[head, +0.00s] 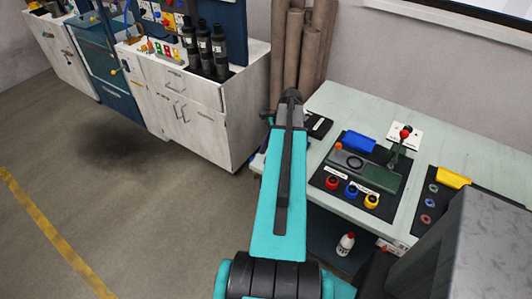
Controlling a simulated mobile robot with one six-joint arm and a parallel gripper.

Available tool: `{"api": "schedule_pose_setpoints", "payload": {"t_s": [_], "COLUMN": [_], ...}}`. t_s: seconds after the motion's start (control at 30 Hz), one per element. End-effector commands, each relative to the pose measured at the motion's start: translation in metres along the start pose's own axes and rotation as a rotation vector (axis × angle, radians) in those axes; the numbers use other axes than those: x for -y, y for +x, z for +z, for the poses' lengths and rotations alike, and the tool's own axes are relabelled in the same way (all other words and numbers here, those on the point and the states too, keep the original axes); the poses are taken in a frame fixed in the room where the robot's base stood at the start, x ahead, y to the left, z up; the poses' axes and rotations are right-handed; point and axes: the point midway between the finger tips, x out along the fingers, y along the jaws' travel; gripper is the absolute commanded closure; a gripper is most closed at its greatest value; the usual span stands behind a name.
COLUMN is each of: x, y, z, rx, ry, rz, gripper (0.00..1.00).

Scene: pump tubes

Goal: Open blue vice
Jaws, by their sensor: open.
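A blue block-like piece (357,141) lies at the back of a black mat on the pale green bench. It is the blue thing that best fits the blue vice, but its jaws cannot be made out, nor whether it is open or shut. A dark green-grey device (370,172) sits just in front of it. My teal arm rises through the middle of the view, left of the mat.
Red (332,182), blue (351,190) and yellow (371,200) rings line the mat's front. A red-knobbed lever (405,133) stands behind. A yellow block (453,178) lies on a second mat. A white bottle (345,243) stands below the bench. The floor at left is clear.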

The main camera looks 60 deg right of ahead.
Motion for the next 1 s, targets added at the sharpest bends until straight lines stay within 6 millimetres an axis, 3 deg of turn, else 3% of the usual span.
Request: {"api": "schedule_pose_setpoints", "payload": {"t_s": [0.03,0.3,0.63,1.0], "x": [0.0,0.0,0.002,0.012], "y": [0.0,0.0,0.001,0.012], "z": [0.0,0.0,0.001,0.004], "rx": [0.0,0.0,-0.022,-0.16], "ry": [0.0,0.0,0.011,0.079], "rz": [0.0,0.001,0.027,0.173], "gripper": [0.59,1.0,1.0,1.0]}}
